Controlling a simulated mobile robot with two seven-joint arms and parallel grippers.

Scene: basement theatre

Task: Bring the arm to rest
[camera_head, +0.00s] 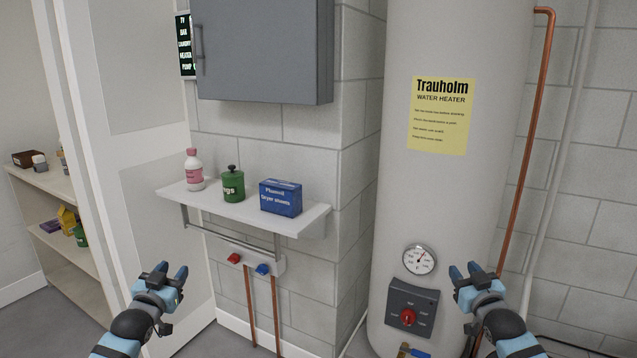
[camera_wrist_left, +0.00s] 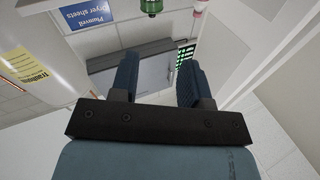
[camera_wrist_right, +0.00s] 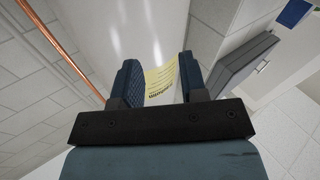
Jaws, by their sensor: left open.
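My left gripper (camera_head: 165,276) is raised in front of the white door and the wall shelf, at the lower left of the head view. Its two fingers stand apart with nothing between them, as the left wrist view (camera_wrist_left: 157,82) also shows. My right gripper (camera_head: 469,274) is raised in front of the water heater (camera_head: 455,190). Its fingers are also apart and empty, as the right wrist view (camera_wrist_right: 158,82) shows. Neither gripper visibly touches anything.
A wall shelf (camera_head: 240,213) holds a pink-white bottle (camera_head: 194,170), a green canister (camera_head: 233,185) and a blue dryer-sheets box (camera_head: 281,198). A grey cabinet (camera_head: 262,50) hangs above. The heater has a gauge (camera_head: 419,259) and a red-knob control box (camera_head: 410,307). Copper pipe (camera_head: 527,150) runs right.

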